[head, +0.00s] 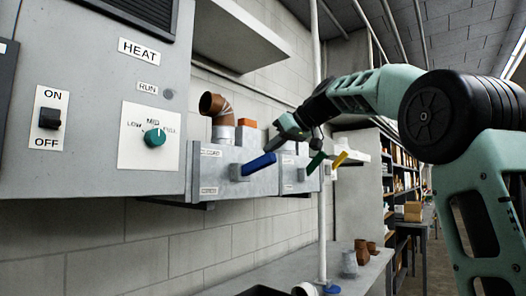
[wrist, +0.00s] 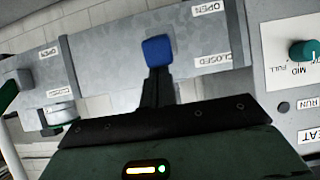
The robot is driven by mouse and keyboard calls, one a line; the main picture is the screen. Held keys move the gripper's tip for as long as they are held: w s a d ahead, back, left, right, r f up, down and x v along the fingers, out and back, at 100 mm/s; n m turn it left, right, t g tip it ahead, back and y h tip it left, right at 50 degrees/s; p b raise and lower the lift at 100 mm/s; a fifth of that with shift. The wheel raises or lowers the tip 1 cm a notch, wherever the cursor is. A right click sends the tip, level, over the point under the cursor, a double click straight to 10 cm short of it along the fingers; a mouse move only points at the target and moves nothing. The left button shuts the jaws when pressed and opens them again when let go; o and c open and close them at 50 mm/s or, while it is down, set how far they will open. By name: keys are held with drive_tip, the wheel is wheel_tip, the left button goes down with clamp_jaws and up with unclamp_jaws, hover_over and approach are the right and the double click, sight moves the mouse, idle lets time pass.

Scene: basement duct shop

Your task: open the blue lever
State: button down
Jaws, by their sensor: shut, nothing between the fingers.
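The blue lever (head: 258,164) sticks out from the front of a grey duct box in the head view, its free end to the right and slightly up from its pivot. Its blue end (wrist: 157,50) also shows in the wrist view, just beyond my fingertips, with the rest hidden behind them. The plate beside it has CLOSED and OPEN labels (wrist: 216,62). My gripper (head: 284,137) is above and to the right of the lever in the head view. In the wrist view its fingers (wrist: 157,78) are shut and empty. I cannot tell whether they touch the lever.
A green lever (head: 316,162) and a yellow lever (head: 340,158) stand further right along the ducts. The heat control panel (head: 95,110) is at the left. A copper elbow pipe (head: 214,104) rises behind the duct. A bench (head: 350,272) with small fittings is below.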

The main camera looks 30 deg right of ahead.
wheel_tip(320, 180, down, 8)
drive_tip(key=s+t+y+b, duration=0.2)
drive_tip(key=t+b, duration=0.4)
drive_tip(key=b, duration=1.8)
drive_tip(key=shift+d, duration=0.35)
drive_tip(key=shift+t+b, duration=0.3)
drive_tip(key=shift+b, duration=0.2)
